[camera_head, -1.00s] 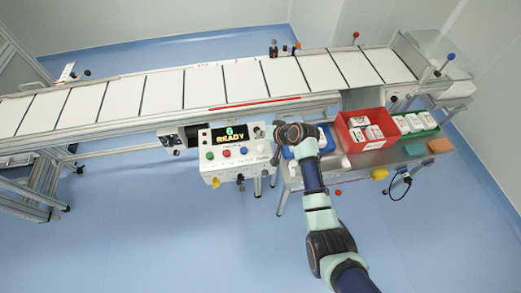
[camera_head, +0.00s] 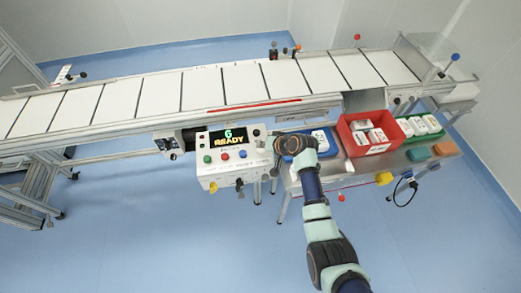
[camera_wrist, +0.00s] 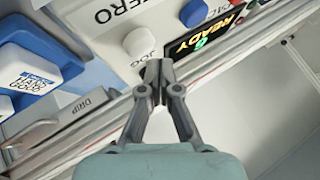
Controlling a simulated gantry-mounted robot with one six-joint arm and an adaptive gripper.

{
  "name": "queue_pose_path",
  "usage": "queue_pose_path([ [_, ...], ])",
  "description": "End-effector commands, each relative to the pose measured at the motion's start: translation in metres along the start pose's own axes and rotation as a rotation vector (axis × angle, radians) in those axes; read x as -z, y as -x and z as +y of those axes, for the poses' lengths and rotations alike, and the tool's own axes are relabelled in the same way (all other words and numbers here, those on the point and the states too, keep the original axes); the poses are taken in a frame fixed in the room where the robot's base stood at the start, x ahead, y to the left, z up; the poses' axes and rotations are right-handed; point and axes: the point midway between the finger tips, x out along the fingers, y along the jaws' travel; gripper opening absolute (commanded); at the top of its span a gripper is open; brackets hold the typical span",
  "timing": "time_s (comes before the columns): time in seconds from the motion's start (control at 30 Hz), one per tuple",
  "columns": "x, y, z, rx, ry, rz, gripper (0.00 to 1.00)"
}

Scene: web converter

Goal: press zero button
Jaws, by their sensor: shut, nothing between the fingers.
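The white control panel (camera_head: 232,175) hangs in front of the conveyor, with a lit display (camera_head: 226,137) reading "6 READY". It carries green, red and blue buttons. In the wrist view, a pale round button (camera_wrist: 138,43) sits between a large "ZERO" label (camera_wrist: 121,11) and a small "JOG" label (camera_wrist: 145,58); which label belongs to it I cannot tell for sure. A blue button (camera_wrist: 194,13) is to its right. My gripper (camera_wrist: 159,69) is shut and empty, its tips appearing just below the pale button in the picture; contact is not visible. In the head view my gripper (camera_head: 276,146) is at the panel's right end.
A blue bin (camera_head: 289,152) with white packs is right beside my gripper; it also shows in the wrist view (camera_wrist: 50,32). A red bin (camera_head: 348,140) and a green bin (camera_head: 405,128) stand farther right. The conveyor (camera_head: 200,95) runs behind. Floor in front is clear.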

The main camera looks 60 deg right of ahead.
Motion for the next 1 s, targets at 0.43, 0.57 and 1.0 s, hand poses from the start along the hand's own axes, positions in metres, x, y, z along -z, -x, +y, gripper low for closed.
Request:
queue_pose_path([
  [0.43,0.0,0.0,0.0,0.0,0.0,0.0,0.0],
  [0.57,0.0,0.0,0.0,0.0,0.0,0.0,0.0],
  [1.0,-0.0043,-0.0059,0.0043,0.0,0.0,0.0,0.0],
])
